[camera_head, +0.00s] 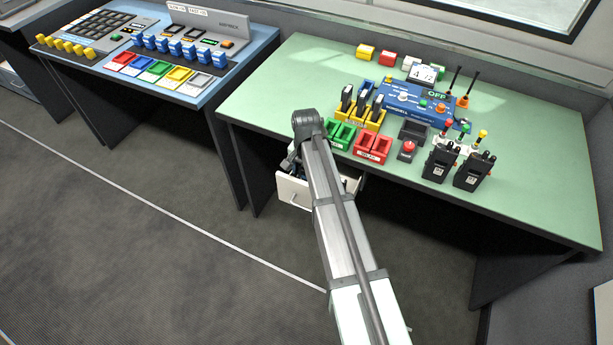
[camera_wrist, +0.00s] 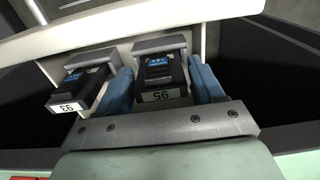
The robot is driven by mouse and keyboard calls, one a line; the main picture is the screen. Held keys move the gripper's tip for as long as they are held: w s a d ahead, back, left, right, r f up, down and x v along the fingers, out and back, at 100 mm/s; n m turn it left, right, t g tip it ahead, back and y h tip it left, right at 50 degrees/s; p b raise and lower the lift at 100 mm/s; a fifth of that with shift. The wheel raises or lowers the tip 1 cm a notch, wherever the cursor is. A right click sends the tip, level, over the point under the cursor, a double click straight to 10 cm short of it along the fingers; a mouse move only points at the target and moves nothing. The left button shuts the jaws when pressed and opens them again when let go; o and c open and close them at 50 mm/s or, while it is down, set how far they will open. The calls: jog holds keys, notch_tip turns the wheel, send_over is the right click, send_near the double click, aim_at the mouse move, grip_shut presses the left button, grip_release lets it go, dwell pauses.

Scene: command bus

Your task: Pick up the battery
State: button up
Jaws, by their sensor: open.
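Two dark batteries lie side by side in an open white drawer in the wrist view. The left battery (camera_wrist: 80,88) has an upside-down label that looks like 93. The right battery (camera_wrist: 160,72) has one that looks like 95. My gripper (camera_wrist: 161,64) is open, with one blue finger on each side of the right battery; I cannot tell whether they touch it. In the head view the drawer (camera_head: 292,193) stands out under the green table, and my arm hides most of its inside and the batteries.
The green table (camera_head: 540,190) overhangs the drawer. A blue desk (camera_head: 205,95) with a control console stands to the left. The floor in front is clear.

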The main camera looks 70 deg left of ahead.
jog(key=shift+f, duration=0.45)
jog(key=shift+c, duration=0.3)
jog(key=c, duration=0.7)
jog(key=shift+r, duration=0.1)
notch_tip(320, 180, up, 10)
jog(key=shift+f, duration=0.1)
